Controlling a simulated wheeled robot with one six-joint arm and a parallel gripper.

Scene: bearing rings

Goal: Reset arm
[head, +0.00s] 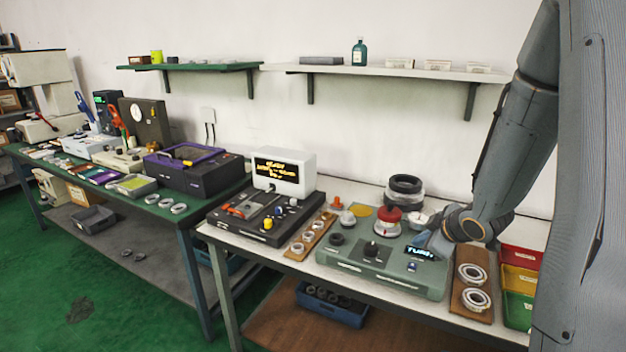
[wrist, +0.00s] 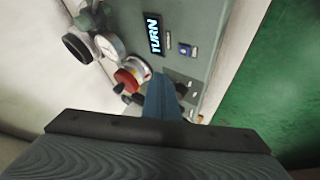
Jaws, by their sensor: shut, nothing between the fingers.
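My gripper (head: 430,241) is shut and empty. In the head view it hangs low over the right part of the grey-green machine (head: 385,279), close to its lit display (head: 420,253) reading "TURN". In the wrist view my blue fingers (wrist: 163,100) are together, with the display (wrist: 154,35) beyond them and a red round part (wrist: 126,79) beside them on the left. Whether the fingertips touch the machine cannot be told. My arm comes down from the upper right and hides some of the bench behind it.
A wooden board with two bearing rings (head: 475,299) lies right of the machine, beside red (head: 521,259), yellow (head: 519,282) and green (head: 517,311) bins. A red-topped part (head: 388,214) and a dark ring stack (head: 406,184) stand behind. A black device (head: 262,224) is left. Wall shelves hang above.

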